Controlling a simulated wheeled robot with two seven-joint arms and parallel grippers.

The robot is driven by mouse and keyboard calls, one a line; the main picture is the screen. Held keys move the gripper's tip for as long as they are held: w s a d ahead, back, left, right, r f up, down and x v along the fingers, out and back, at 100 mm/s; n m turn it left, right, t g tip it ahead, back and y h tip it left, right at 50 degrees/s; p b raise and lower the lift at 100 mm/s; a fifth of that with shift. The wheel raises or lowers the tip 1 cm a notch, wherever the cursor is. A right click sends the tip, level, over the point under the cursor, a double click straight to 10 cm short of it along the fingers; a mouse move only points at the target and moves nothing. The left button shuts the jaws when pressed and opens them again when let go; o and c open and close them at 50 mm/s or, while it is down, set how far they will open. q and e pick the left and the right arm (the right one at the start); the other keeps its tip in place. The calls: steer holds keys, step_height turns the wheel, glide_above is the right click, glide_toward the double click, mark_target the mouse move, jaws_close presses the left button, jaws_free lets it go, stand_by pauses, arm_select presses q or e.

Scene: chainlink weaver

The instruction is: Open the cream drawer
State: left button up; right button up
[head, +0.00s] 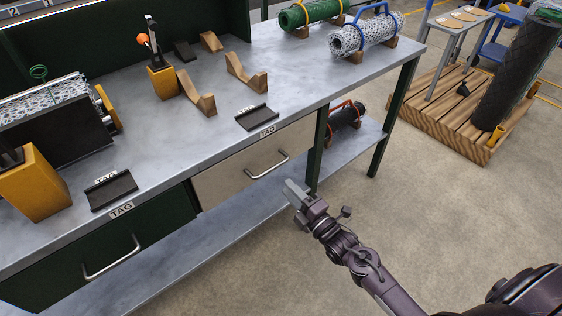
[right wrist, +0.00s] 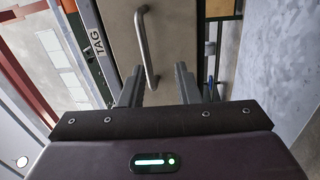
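The cream drawer (head: 225,174) is under the workbench top, its front looking flush with the bench. Its metal bar handle (head: 268,166) is on the front. My right gripper (head: 294,190) is just in front of the drawer, to the right of and slightly below the handle in the head view. In the right wrist view, the two fingers of this gripper (right wrist: 158,88) are apart, with nothing between them held. The handle (right wrist: 146,48) shows ahead of the fingers, its near end lining up between them; I cannot tell whether they touch. My left gripper is not in view.
A green drawer (head: 105,262) with its own handle is to the left. The workbench top (head: 215,125) carries black trays, wooden cradles and mesh rolls. A lower shelf (head: 225,232) runs beneath the drawers. A green bench leg (head: 317,150) stands just right of the cream drawer.

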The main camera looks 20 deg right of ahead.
mark_target(273, 167)
steer(key=shift+n+y, duration=0.3)
steer(key=shift+n, duration=0.1)
steer(key=x, duration=0.2)
steer(key=r+x, duration=0.1)
steer(key=x, duration=0.5)
steer(key=shift+r, duration=0.4)
steer(key=shift+c, duration=0.2)
jaws_close()
